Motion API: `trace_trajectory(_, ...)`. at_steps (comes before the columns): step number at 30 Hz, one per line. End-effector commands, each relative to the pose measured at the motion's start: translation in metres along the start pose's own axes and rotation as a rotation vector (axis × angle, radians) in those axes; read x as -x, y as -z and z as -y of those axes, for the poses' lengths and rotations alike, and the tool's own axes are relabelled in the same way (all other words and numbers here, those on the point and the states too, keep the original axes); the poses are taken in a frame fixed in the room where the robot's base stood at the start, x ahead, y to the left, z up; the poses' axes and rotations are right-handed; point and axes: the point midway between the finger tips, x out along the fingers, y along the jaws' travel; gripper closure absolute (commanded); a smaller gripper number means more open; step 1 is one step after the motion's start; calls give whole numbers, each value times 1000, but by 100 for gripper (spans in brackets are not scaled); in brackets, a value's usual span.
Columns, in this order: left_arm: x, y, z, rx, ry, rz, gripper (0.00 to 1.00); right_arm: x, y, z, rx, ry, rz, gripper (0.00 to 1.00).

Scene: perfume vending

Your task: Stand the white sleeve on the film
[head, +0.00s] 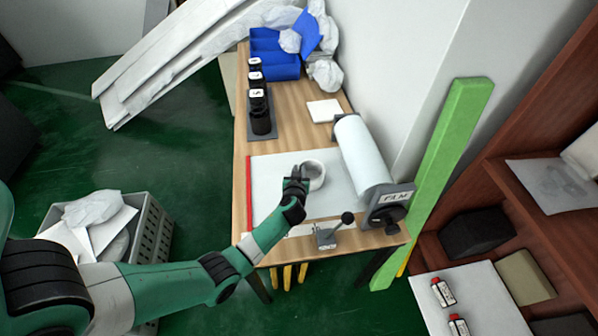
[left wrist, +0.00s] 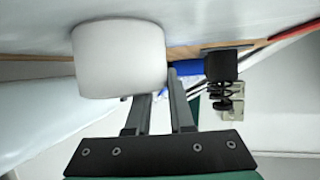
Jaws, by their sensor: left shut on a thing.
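The white sleeve (head: 318,180) is a short, open ring over the pale film sheet (head: 268,178) on the wooden table. My left gripper (head: 297,183) is at the sleeve's left side, shut on its wall. In the left wrist view the sleeve (left wrist: 118,62) hangs large beside the fingertips (left wrist: 160,90), and that picture looks upside down. The sleeve looks roughly upright, with its opening upward. I cannot tell whether its lower rim touches the film. The film comes from a white roll (head: 362,155) at the right. My right gripper is not in view.
A lever (head: 327,236) stands at the near edge, beside the FILM holder (head: 389,206). A red strip (head: 249,190) lines the sheet's left edge. Black bottles (head: 260,112), a white square pad (head: 324,110) and a blue bin (head: 273,55) are farther back. The left part of the film is clear.

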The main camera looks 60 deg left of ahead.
Motion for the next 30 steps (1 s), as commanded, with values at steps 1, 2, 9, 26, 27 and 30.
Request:
trace_trajectory(1,0,-1,0,0,0,0,100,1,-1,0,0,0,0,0)
trace_trajectory(2,-1,-2,0,0,0,0,100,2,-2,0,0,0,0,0)
trace_trajectory(9,0,-2,0,0,0,1,47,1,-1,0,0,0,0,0)
trace_trajectory(26,47,4,-1,-3,-3,1,47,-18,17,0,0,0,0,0)
trace_trajectory(27,57,4,-1,-2,-4,0,47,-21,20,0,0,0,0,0)
trace_trajectory(30,82,4,-1,-3,-4,0,47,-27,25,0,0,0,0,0)
